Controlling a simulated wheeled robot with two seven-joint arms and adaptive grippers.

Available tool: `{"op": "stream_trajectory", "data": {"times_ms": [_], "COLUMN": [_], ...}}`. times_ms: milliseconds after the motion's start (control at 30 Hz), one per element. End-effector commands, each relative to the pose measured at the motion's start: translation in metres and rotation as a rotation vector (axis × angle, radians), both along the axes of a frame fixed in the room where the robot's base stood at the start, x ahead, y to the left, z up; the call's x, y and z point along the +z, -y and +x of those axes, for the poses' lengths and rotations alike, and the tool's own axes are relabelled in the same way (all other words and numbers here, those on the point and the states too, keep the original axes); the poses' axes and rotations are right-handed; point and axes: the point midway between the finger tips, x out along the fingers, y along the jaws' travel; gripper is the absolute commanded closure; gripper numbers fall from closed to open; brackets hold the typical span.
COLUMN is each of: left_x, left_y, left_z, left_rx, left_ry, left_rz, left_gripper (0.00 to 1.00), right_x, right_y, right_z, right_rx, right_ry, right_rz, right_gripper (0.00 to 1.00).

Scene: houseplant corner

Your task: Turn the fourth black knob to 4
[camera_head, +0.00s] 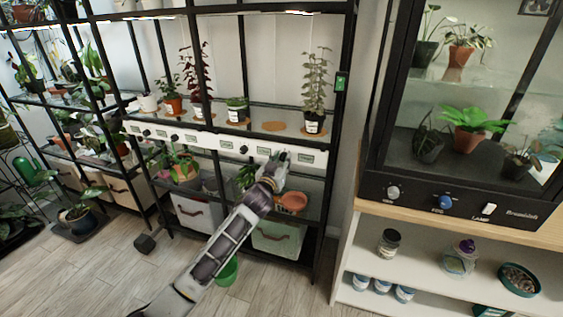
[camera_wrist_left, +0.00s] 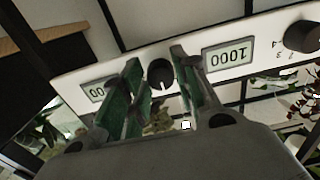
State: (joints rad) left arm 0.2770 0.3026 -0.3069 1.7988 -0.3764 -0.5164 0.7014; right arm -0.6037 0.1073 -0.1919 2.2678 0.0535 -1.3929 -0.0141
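A long white panel (camera_head: 215,142) runs along the front of the metal shelf, with several small black knobs and displays on it. One black knob (camera_head: 244,149) is clear to the left of my left gripper (camera_head: 279,158), which is at the panel's right part. In the left wrist view, my left gripper (camera_wrist_left: 157,92) is open, its two green-lined fingers reaching toward the panel. A black knob (camera_wrist_left: 160,73) shows between the fingertips, with gaps on both sides. Its pointer is too dark to read. An upside-down display (camera_wrist_left: 230,57) is beside it. My right gripper is not in view.
Another knob (camera_wrist_left: 303,35) with printed digits is at the wrist view's right. Potted plants stand above the panel, including a tall one (camera_head: 315,88). An orange bowl (camera_head: 293,202) is below the gripper. A glass cabinet with a blue knob (camera_head: 445,202) stands right.

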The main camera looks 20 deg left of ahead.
Motion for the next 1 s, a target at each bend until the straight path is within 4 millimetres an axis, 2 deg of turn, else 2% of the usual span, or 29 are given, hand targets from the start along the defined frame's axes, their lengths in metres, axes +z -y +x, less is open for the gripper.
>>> {"op": "stream_trajectory", "data": {"times_ms": [33,167,633,1000], "left_x": [0.000,0.000,0.001,0.002], "left_y": [0.000,0.000,0.000,-0.001], "left_z": [0.000,0.000,0.000,0.000], "left_rx": [0.000,0.000,0.000,0.000], "left_ry": [0.000,0.000,0.000,0.007], "left_rz": [0.000,0.000,0.066,0.274], "left_gripper": [0.81,0.97,0.97,0.97], "right_x": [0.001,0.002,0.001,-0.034], "right_y": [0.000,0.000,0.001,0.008], "right_z": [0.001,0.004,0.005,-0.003], "right_rx": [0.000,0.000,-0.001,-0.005], "right_ry": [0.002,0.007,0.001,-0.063], "right_rz": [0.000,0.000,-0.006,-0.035], "right_gripper": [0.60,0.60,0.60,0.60]}}
